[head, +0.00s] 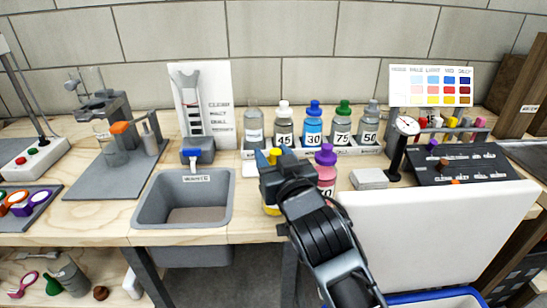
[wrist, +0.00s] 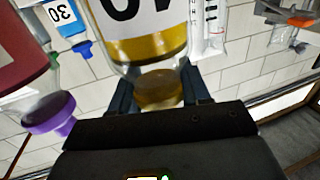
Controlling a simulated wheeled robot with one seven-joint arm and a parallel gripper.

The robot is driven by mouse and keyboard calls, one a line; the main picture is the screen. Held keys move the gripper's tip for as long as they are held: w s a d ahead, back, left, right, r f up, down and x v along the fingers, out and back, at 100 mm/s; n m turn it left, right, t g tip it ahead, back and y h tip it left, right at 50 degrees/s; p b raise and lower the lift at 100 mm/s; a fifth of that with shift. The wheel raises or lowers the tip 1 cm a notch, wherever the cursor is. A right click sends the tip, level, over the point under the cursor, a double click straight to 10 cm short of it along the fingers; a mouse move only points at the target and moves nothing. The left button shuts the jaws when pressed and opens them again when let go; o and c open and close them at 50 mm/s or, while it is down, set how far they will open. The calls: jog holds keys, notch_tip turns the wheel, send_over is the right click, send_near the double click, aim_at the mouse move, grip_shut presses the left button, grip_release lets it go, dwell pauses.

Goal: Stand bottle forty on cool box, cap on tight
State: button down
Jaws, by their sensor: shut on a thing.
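My gripper (head: 270,180) is shut around a clear bottle with yellow liquid, just in front of the bottle rack. The bottle's yellow cap (head: 273,155) shows above the gripper, and its yellow lower part (head: 271,210) shows below. In the wrist view the bottle's label (wrist: 145,18) shows upside-down digits that look like 40, partly cut off. Its dark yellow cap (wrist: 160,90) is between the fingers (wrist: 160,100). The cap looks seated; its tightness cannot be told. The cool box shows a blue rim (head: 465,293) at the lower right, with a large white panel (head: 440,225), apparently its lid, above it.
A pink bottle with a purple cap (head: 326,155) stands close right of the gripper. Behind is a rack (head: 375,147) of several numbered bottles. A grey sink (head: 145,210) lies left, a gauge on a stand (head: 396,150) and a black panel (head: 465,165) right.

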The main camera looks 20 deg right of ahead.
jog(key=c, duration=1)
grip_release()
jog(key=shift+f, duration=0.15)
jog(key=o, duration=0.5)
